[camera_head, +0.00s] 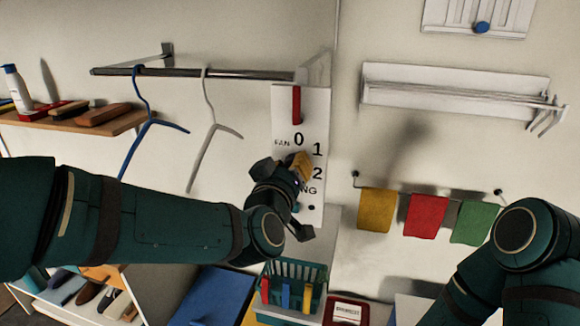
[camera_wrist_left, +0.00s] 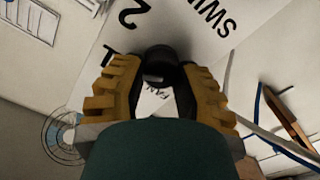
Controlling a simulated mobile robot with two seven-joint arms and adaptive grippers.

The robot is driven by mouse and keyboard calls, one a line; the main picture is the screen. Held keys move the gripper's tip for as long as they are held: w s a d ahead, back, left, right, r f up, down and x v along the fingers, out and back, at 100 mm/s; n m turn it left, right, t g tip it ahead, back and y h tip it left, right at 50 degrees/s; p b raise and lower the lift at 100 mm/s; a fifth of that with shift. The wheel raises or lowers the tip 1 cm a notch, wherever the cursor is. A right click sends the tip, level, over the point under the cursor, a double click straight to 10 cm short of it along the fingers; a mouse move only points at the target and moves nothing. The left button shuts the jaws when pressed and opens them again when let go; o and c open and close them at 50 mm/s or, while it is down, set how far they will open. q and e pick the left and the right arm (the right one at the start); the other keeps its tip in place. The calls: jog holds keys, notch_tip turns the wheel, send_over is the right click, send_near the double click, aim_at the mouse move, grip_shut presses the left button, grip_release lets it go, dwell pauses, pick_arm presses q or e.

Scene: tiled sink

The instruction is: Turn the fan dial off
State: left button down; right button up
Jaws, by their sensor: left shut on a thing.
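The fan panel (camera_head: 318,110) is a white plate on the wall marked FAN, 0, 1, 2 and, partly covered, SWING. In the left wrist view a dark round dial (camera_wrist_left: 158,58) stands out from the panel (camera_wrist_left: 215,45). My left gripper (camera_head: 298,168) is at the panel, below the 0 and left of the 1 and 2. In the left wrist view its yellow ridged fingers (camera_wrist_left: 158,82) are closed on the dial from both sides. The gripper hides the dial in the head view, so its pointing direction cannot be told. My right gripper is out of view.
A metal rail (camera_head: 225,73) with blue and white hangers (camera_head: 212,135) is left of the panel. A red strip (camera_head: 296,105) is at the panel's top. Coloured cloths (camera_head: 426,215) hang to the right. A green basket (camera_head: 318,275) stands below.

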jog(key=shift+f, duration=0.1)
pick_arm(q)
jog(key=shift+a+n+b, duration=0.15)
jog(key=shift+n+b, duration=5.85)
jog(key=shift+b, duration=0.35)
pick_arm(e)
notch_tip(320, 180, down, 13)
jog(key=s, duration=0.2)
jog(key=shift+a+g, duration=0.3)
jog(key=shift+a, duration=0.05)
pick_arm(q)
jog(key=c, duration=0.6)
grip_release()
jog(key=shift+w+f, duration=0.1)
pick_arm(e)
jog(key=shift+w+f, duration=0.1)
